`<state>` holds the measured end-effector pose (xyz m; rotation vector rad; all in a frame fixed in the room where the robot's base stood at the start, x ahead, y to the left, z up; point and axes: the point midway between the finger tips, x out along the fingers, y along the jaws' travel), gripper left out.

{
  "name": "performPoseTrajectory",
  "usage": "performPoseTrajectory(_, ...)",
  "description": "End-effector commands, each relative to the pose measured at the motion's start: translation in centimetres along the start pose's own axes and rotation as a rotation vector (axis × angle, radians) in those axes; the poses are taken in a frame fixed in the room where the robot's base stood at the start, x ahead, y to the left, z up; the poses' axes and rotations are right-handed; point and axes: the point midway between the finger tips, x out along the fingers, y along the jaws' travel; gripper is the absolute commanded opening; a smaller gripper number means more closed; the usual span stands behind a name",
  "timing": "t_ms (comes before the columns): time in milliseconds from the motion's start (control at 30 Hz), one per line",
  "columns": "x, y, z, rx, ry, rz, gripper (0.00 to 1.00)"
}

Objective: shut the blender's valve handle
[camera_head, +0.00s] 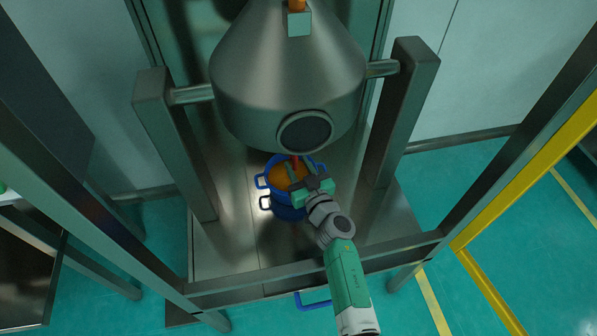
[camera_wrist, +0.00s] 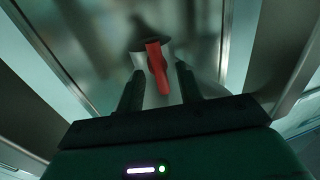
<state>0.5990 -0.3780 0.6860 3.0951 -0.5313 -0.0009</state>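The blender (camera_head: 285,75) is a large grey metal vessel hung between two posts. Its valve handle is red; it shows as a small red piece (camera_head: 295,161) under the vessel in the head view. In the wrist view the red handle (camera_wrist: 157,67) stands between my two fingers, close to their tips. My gripper (camera_head: 302,178) is below the vessel, its fingers (camera_wrist: 159,84) apart with a gap on each side of the handle. No finger visibly touches the handle. The handle's pivot is not clear.
A blue pot (camera_head: 262,182) with orange-brown contents stands on the metal platform (camera_head: 240,245) below the blender, under my gripper. The left post (camera_head: 178,145) and right post (camera_head: 403,110) flank the space. A metal rail (camera_head: 320,267) crosses in front, beneath my arm.

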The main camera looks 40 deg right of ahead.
Motion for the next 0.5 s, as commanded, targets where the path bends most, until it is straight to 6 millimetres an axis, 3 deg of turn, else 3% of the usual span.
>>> performPoseTrajectory(267,0.32,0.02,-0.14,0.000,0.000,0.001,0.36)
performPoseTrajectory(433,0.30,-0.02,-0.13,0.000,0.001,0.000,0.05)
performPoseTrajectory(500,0.30,-0.03,-0.13,0.000,0.001,0.000,0.00)
